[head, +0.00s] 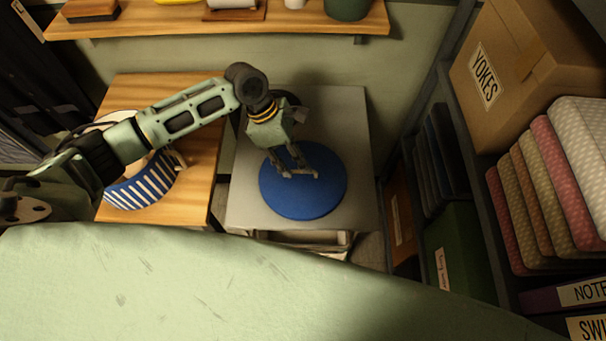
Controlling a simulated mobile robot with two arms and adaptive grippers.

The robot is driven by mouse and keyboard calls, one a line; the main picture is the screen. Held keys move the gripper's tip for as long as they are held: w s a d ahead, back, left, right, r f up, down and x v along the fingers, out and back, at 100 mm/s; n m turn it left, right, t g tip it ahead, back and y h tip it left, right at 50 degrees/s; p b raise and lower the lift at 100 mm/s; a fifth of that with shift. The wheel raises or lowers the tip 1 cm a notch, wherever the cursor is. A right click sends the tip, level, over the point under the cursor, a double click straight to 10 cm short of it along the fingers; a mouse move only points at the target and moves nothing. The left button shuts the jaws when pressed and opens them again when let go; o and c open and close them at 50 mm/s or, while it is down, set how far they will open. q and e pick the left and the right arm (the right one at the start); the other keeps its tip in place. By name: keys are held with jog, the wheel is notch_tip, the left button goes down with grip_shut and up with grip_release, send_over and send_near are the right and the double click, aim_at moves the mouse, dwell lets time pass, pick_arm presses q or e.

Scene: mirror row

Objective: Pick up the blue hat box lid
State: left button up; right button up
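The blue hat box lid (318,197) is a round, flat blue disc on a grey-white table (345,115) in the middle of the head view. My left gripper (299,174) is over the far left part of the lid, pointing down, with its fingertips spread apart. It appears open and empty. I cannot tell whether the fingertips touch the lid. A round blue-and-white striped box (140,192) stands on the wooden table to the left, partly hidden behind my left arm. My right gripper is not in view.
A wooden shelf (215,25) with several items runs along the back wall. At right, shelving holds a cardboard box marked YOKES (520,70), a stack of patterned cushions (550,180) and a green box (462,250).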

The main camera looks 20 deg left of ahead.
aim_at(303, 175)
pick_arm(q)
jog(key=x, duration=0.3)
jog(key=shift+w+a+f+p, duration=0.1)
jog(key=shift+w+a+p, duration=0.1)
jog(key=shift+p, duration=0.2)
jog(key=shift+x, duration=0.75)
grip_shut()
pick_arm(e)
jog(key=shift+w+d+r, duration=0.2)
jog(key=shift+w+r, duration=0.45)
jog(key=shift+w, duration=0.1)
